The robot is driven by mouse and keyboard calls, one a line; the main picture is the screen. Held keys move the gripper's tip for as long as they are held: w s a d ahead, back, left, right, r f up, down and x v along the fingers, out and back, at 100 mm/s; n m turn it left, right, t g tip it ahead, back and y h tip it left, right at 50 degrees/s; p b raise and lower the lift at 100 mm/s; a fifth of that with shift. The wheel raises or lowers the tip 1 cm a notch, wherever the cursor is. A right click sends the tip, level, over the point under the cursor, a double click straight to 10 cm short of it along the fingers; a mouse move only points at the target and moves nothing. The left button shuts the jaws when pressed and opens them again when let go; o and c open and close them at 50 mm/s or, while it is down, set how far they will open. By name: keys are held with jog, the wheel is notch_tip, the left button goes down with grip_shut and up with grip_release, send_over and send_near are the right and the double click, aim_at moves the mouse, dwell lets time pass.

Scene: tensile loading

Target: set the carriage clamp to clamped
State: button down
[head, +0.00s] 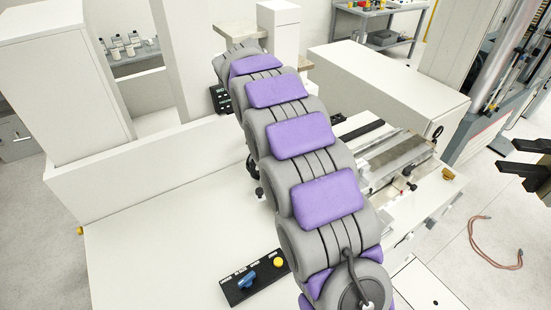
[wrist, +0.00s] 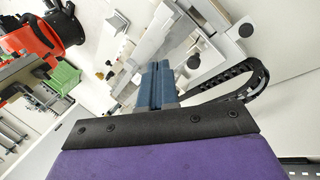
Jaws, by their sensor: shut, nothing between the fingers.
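My gripper (wrist: 155,70) shows in the wrist view with its two blue fingers together and nothing between them. Behind the fingertips is a pale grey slide mechanism (wrist: 195,50) with small dark knobs, one (wrist: 246,30) at its upper right. I cannot tell for sure which part is the carriage clamp. In the head view my purple-padded arm crosses the middle and hides my gripper. A metal rail assembly (head: 400,152) with small black-knobbed parts lies right of the arm. A black panel (head: 255,281) with a blue knob (head: 247,280) and a yellow button (head: 278,262) lies left of it; its labels are unreadable.
A black cable chain (wrist: 240,75) curves right of my fingers. A red round part (wrist: 55,35) and a green block (wrist: 65,77) are at left in the wrist view. The white deck (head: 160,240) is clear at left.

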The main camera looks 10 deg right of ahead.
jog(key=w+f+m+h+p, duration=0.15)
jog(key=w+p, duration=0.25)
jog(key=w, duration=0.4)
jog(key=shift+w+a+f+m+t+p, duration=0.5)
jog(key=shift+w+a+f+m+p, duration=1.45)
jog(key=shift+w+a+f+p, duration=1.9)
jog(key=s+d+f+b, duration=0.5)
jog(key=d+f+b, duration=0.2)
jog(key=d+b, duration=0.1)
jog(key=shift+s+d+f+h+b, duration=0.15)
jog(key=shift+d+h+b, duration=0.25)
jog(key=shift+b, duration=0.3)
